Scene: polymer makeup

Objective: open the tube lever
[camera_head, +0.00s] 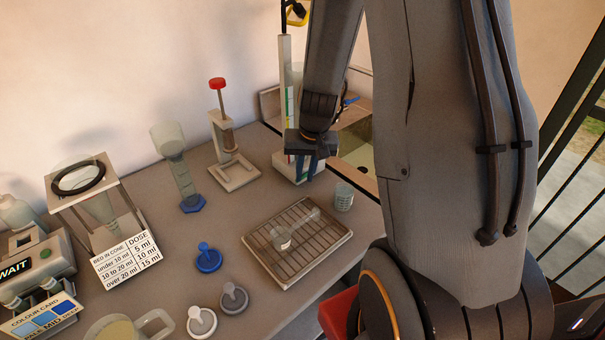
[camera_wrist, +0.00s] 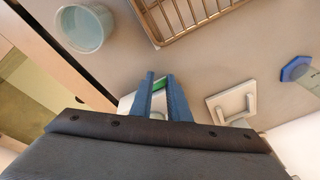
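The tall clear tube (camera_head: 285,75) with coloured markings stands upright on a white base (camera_head: 281,165) at the back of the table. A small blue handle (camera_head: 351,101) shows just right of my arm; it may be the lever, but I cannot tell how it joins the tube. My gripper (camera_head: 304,176) points down in front of the tube's lower part and hides some of it. In the wrist view its two blue fingers (camera_wrist: 161,76) are a little apart. A green and white part (camera_wrist: 159,86) shows between and behind them; I see no grip on it.
A wire rack tray (camera_head: 263,262) with a glass vessel lies in front. A small beaker (camera_head: 343,197) stands right of the gripper, also in the wrist view (camera_wrist: 82,28). A red-topped stand (camera_head: 234,175) and a blue-footed cylinder (camera_head: 182,178) stand left.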

